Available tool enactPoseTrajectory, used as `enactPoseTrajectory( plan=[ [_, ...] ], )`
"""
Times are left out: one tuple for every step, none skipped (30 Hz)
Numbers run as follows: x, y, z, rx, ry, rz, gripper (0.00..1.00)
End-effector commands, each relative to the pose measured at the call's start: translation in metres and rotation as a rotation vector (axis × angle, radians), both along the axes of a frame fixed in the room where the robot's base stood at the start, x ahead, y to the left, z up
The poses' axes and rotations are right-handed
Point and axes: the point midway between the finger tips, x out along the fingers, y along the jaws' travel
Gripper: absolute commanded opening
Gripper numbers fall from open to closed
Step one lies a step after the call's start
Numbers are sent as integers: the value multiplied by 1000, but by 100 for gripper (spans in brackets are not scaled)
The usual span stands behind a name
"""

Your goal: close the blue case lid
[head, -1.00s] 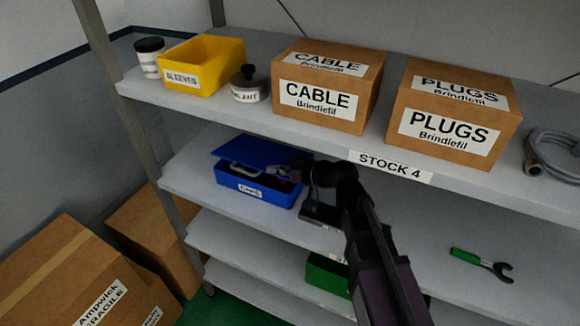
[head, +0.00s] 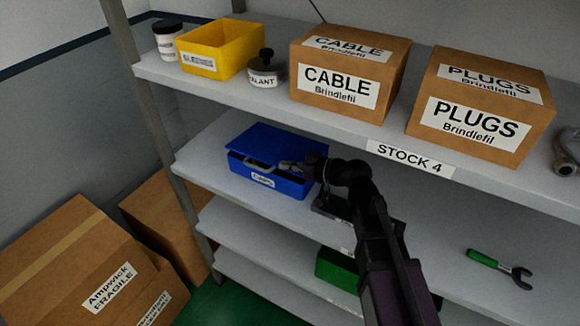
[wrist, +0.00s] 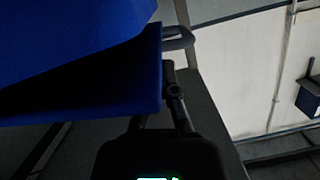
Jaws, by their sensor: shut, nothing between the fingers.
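The blue case (head: 262,182) stands on the middle shelf, with a white label and a grey handle (head: 259,169) on its front. Its blue lid (head: 276,144) is partly lowered, with a dark gap between lid and front wall. My gripper (head: 289,167) is shut and empty at the right part of the case front, close to the lid's front edge. In the wrist view the lid (wrist: 70,35) fills the upper left above a dark wedge. My gripper (wrist: 172,92) is partly hidden beside the blue edge there; contact cannot be told.
The upper shelf above holds a yellow bin (head: 222,50), a sealant tin (head: 265,70), a cable box (head: 346,75) and a plugs box (head: 478,105). A green case (head: 335,268) sits lower. A green-handled wrench (head: 500,268) lies right. The shelf left of the blue case is clear.

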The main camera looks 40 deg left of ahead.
Motion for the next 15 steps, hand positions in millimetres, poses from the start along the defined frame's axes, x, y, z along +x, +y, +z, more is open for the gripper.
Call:
enactPoseTrajectory(
  plan=[
    [0,-1,0,0,0,0,0],
    [0,-2,1,0,0,0,0],
    [0,-4,1,0,0,-1,0],
    [1,-5,2,0,0,-1,0],
    [1,-7,2,0,0,-1,0],
    [2,-10,3,0,0,-1,0],
    [2,-13,4,0,0,-1,0],
    [2,-15,5,0,0,-1,0],
    [3,-19,6,0,0,-1,0],
    [3,-22,7,0,0,-1,0],
    [4,-26,8,0,0,-1,0],
    [5,-31,9,0,0,-1,0],
    [5,-34,10,0,0,-1,0],
    [6,-38,11,0,0,-1,0],
    [7,-44,13,0,0,0,0]
  ],
)
